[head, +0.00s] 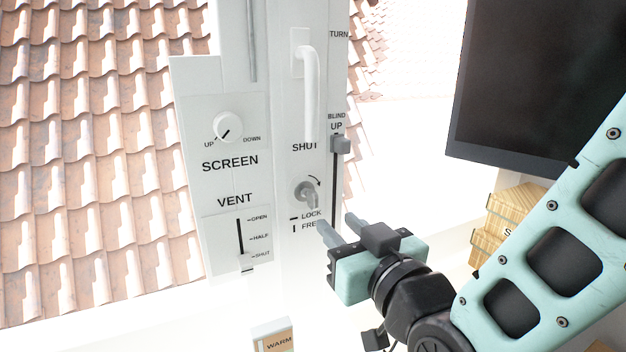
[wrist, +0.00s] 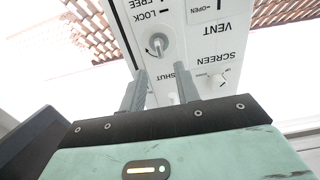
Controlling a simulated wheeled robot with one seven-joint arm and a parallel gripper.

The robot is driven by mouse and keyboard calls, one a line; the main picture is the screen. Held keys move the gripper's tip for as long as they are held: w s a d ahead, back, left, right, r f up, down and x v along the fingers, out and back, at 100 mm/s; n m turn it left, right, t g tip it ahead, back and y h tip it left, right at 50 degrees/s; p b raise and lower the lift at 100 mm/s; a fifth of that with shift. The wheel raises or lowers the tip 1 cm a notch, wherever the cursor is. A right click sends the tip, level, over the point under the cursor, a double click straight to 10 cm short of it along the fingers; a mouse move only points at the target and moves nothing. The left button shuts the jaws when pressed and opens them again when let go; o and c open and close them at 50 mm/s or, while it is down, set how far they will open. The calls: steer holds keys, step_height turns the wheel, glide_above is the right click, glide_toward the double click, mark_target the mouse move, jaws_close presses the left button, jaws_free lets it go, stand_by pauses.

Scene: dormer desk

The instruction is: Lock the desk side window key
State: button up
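The window key (head: 311,197) sits in a round grey lock on the white window frame, under the word SHUT and a curved arrow. Below it are a horizontal bar marked LOCK and a vertical bar marked FREE. The key's grip appears roughly upright, closer to the FREE bar. The key also shows in the wrist view (wrist: 157,45), beyond my fingers. My gripper (head: 336,224) is open, its two grey fingers apart, just below and right of the key. In the wrist view my gripper (wrist: 160,72) has nothing between its fingers, and the key appears beyond the gap.
A white window handle (head: 310,95) stands above the lock. A blind slider (head: 340,144) is close on the right. A SCREEN knob (head: 228,127) and VENT slider (head: 246,262) are on the left. A dark monitor (head: 545,80) and wooden boxes (head: 512,215) stand at right.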

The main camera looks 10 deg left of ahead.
mark_target(317, 204)
steer(key=p+x, duration=0.2)
steer(key=x, duration=0.8)
steer(key=shift+w+p, duration=0.15)
steer(key=shift+p, duration=0.2)
jaws_close()
